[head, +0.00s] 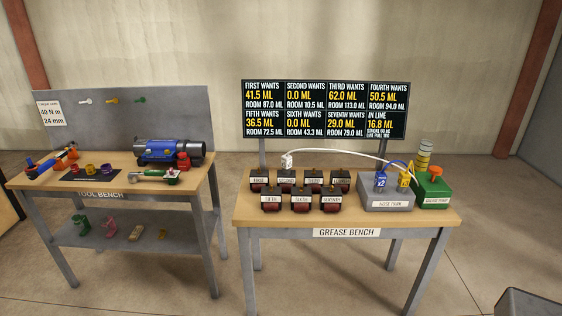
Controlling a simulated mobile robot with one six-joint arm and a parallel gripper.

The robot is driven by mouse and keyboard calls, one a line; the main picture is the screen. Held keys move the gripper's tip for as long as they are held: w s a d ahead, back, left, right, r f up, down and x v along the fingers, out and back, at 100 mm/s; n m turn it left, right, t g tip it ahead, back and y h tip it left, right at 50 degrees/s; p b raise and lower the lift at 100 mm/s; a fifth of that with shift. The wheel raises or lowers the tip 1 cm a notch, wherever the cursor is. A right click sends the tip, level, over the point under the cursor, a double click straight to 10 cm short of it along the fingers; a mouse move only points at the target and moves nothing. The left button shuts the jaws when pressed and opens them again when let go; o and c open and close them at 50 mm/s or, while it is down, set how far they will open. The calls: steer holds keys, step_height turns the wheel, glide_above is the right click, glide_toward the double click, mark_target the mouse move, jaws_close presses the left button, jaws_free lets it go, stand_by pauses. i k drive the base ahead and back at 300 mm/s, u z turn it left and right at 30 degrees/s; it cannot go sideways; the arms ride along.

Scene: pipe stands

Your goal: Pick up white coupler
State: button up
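The white coupler (288,160) is a small white block at the left end of a white hose (335,152). It sits at the back of the grease bench (345,217), just above the block labelled second (286,178). I cannot tell whether it rests on that block or is fixed to it. The hose arches right to the grey hose park (387,203), near a blue coupler (380,180) and a yellow coupler (404,178). My gripper is not in view.
Several dark labelled blocks stand on the bench's left half. A green grease pump (433,190) stands at its right end. A sign board (325,110) rises behind. The tool bench (110,180) stands left, with floor between the benches.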

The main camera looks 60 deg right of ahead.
mark_target(286, 163)
steer(key=z, duration=0.3)
steer(key=i, duration=0.65)
steer(key=z, duration=0.65)
steer(key=i, duration=0.4)
steer(key=z, duration=0.25)
